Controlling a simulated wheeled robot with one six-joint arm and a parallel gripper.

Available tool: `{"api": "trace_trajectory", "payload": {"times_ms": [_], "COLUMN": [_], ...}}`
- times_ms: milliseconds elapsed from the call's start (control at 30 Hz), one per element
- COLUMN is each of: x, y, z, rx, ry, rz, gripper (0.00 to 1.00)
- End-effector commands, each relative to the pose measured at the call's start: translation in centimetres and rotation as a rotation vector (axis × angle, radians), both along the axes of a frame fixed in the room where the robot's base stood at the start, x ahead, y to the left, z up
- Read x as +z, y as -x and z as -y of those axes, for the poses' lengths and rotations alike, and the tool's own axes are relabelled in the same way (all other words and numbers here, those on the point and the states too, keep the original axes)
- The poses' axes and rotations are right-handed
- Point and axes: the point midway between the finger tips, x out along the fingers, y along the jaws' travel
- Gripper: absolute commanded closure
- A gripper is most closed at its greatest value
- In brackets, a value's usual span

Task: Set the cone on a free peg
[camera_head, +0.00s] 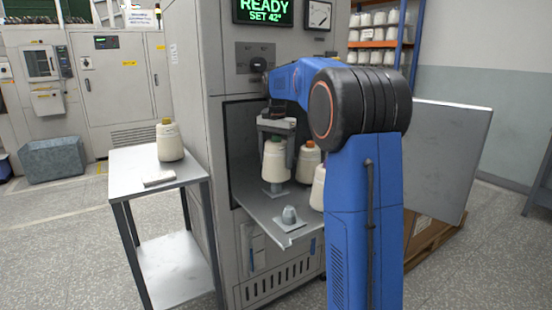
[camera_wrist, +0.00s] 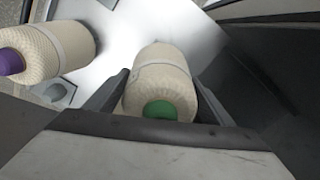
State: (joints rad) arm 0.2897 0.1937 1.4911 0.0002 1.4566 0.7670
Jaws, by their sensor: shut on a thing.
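A cream cone with a green tip (camera_head: 274,160) is upright between the fingers of my gripper (camera_head: 276,140), inside the machine's opening. In the wrist view the green-tipped cone (camera_wrist: 160,85) sits between both fingers of my gripper (camera_wrist: 159,76). Just below it in the head view is a grey peg base (camera_head: 275,189); whether the cone is seated on that peg or just above it, I cannot tell.
A cone with a brownish tip (camera_head: 309,162) stands right of the held one. Another cone (camera_head: 318,190) is partly behind my arm; a purple-tipped cone (camera_wrist: 45,52) shows in the wrist view. A yellow-tipped cone (camera_head: 170,142) stands on the side table (camera_head: 130,170).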

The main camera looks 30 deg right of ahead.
Motion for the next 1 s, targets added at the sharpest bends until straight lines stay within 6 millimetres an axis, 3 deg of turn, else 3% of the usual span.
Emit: {"api": "trace_trajectory", "payload": {"times_ms": [1000], "x": [-2.3], "y": [0.0], "z": [0.0], "rx": [0.0], "ry": [0.0], "rz": [0.001], "gripper": [0.57]}}
